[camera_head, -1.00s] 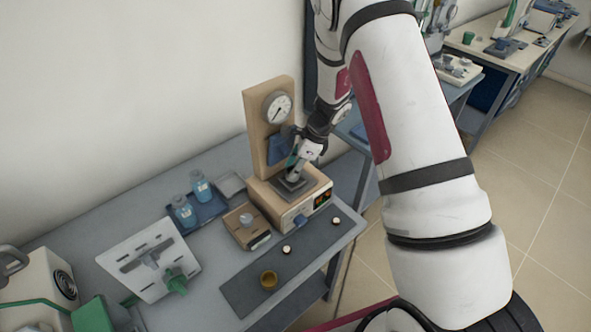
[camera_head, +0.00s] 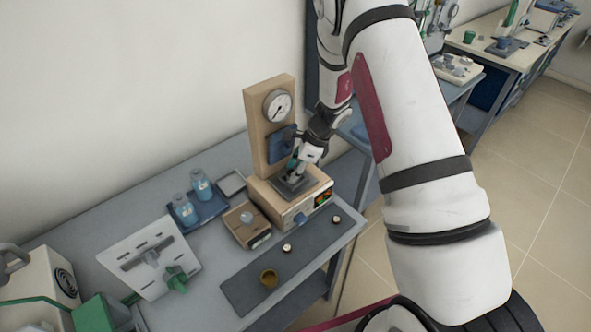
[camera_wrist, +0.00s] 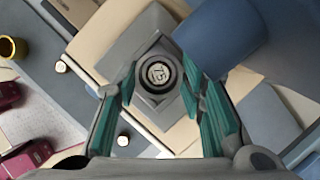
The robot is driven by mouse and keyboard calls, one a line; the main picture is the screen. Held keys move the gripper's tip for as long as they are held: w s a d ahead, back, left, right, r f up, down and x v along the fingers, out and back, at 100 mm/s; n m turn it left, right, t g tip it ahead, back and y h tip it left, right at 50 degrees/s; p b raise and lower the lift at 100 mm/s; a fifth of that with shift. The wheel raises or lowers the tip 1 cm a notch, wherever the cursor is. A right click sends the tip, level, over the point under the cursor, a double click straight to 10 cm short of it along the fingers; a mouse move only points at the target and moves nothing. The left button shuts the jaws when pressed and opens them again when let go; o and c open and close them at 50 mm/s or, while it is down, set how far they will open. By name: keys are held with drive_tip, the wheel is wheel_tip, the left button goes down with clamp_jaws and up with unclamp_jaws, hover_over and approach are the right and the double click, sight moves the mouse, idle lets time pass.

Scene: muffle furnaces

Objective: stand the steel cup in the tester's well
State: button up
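The tester is a wooden-panelled unit with a screen, seen in the head view (camera_head: 290,213). Its grey square top plate shows in the wrist view (camera_wrist: 150,108). There, a round metallic piece (camera_wrist: 158,73), apparently the steel cup seen from above, sits inside a dark ring at the well. My gripper (camera_wrist: 158,88) has its teal fingers apart on either side of the ring, with gaps visible. In the head view my gripper (camera_head: 297,168) points down just over the plate and hides the well. How deep the cup sits cannot be seen.
A post with a dial gauge (camera_head: 278,105) and a blue block (camera_head: 282,145) rise close behind my gripper. The dark mat has free room.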

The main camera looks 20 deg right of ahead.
drive_tip(key=shift+o, duration=1)
drive_tip(key=shift+s+f, duration=0.15)
drive_tip(key=shift+f, duration=0.3)
drive_tip(key=s+d+r+n, duration=0.1)
drive_tip(key=s+r+n, duration=0.15)
drive_tip(key=r, duration=0.85)
drive_tip(key=s+d+r+n, duration=0.1)
drive_tip(key=s+r+n, duration=0.15)
drive_tip(key=r, duration=0.75)
drive_tip(key=s+a+r+n+t+h, duration=0.1)
drive_tip(key=s+r+n+t+h, duration=0.1)
drive_tip(key=s+r+n, duration=0.6)
drive_tip(key=s+a+r+n+t+h, duration=0.1)
drive_tip(key=s+r+n, duration=0.7)
drive_tip(key=s, duration=0.8)
drive_tip(key=shift+s+a+r+n+t+h+b, duration=0.15)
drive_tip(key=shift+s+r+n+t+h+b, duration=0.2)
drive_tip(key=shift+n+h, duration=0.3)
